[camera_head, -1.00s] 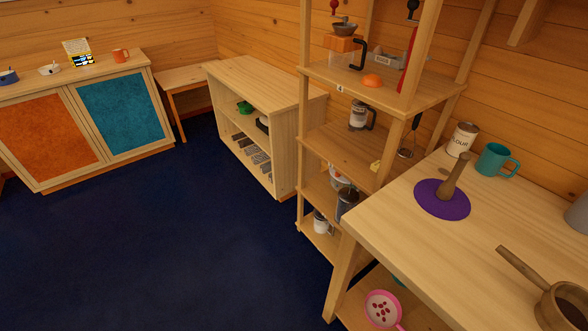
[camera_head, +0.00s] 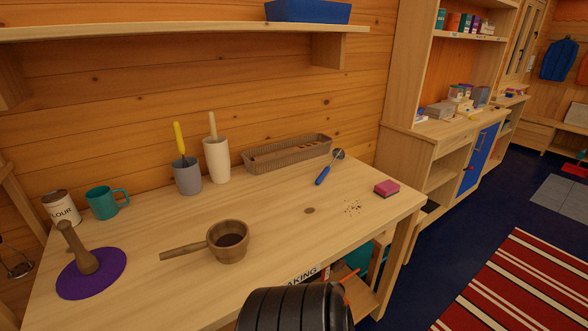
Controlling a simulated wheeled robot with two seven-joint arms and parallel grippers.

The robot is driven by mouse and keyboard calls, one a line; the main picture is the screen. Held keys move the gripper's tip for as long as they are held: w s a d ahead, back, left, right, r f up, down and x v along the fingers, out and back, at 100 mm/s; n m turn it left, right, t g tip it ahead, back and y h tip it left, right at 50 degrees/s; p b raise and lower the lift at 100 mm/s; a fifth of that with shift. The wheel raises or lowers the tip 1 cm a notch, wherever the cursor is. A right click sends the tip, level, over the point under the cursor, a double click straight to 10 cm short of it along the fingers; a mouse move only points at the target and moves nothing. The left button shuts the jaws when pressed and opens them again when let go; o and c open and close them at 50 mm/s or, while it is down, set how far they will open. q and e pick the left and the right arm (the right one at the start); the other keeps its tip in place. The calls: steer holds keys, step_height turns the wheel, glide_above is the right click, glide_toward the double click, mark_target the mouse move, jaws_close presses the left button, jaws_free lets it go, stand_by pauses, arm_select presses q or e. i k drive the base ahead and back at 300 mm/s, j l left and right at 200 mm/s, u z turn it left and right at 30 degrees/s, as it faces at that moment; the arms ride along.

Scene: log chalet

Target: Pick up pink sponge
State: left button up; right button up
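The pink sponge (camera_head: 387,188) lies flat on the right end of the wooden worktable (camera_head: 190,290), close to its right edge. It is a small block with a pink top and a darker side. Nothing covers it. Neither of my grippers shows in the head view.
Left of the sponge are dark crumbs (camera_head: 352,207) and a blue-handled tool (camera_head: 330,168). A wicker tray (camera_head: 288,153), two utensil pots, a brown pan (camera_head: 228,241), a teal mug (camera_head: 103,203) and a purple mat (camera_head: 92,280) share the table. A shelf (camera_head: 180,27) hangs above.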

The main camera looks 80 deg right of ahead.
mark_target(388, 189)
steer(key=z, duration=3.45)
